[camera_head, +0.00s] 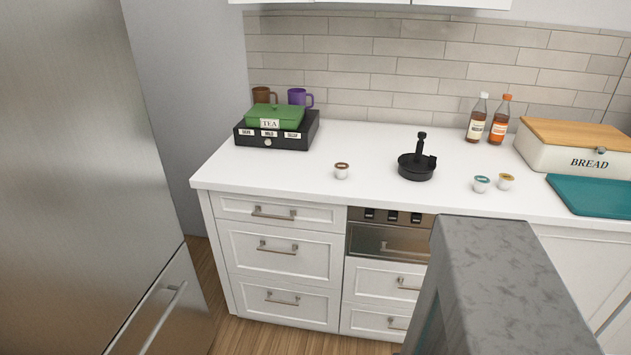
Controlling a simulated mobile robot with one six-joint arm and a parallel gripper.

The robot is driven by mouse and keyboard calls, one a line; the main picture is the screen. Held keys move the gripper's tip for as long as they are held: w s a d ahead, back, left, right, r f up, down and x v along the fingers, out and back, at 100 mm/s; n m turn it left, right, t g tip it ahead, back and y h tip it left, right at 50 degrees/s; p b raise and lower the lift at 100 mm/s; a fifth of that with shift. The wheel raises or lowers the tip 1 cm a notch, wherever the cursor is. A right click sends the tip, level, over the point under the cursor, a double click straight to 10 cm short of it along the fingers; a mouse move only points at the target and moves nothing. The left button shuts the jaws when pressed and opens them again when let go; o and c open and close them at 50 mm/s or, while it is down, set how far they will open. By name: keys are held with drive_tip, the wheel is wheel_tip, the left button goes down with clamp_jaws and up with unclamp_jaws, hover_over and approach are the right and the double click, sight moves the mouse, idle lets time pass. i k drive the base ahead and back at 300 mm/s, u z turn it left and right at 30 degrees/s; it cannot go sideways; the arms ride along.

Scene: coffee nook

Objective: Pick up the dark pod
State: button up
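The dark pod (342,171) is a small white cup with a brown lid. It stands upright on the white counter (290,178), near the front edge and left of the black round stand. Two other pods stand further right: one with a teal lid (481,184) and one with a yellow-brown lid (505,181). My gripper is not in view.
A black stand (416,170) is right of the dark pod. A black drawer box (306,137) with a green tea box (275,117) sits back left. Bottles, a bread box (565,158) and teal board (597,195) are right. A grey mottled block (510,280) fills the lower right foreground.

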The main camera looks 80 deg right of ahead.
sight(341, 168)
drive_tip(key=u, duration=0.8)
drive_tip(key=k, duration=0.9)
drive_tip(key=u, duration=0.35)
drive_tip(key=k, duration=1.1)
drive_tip(key=z, duration=0.25)
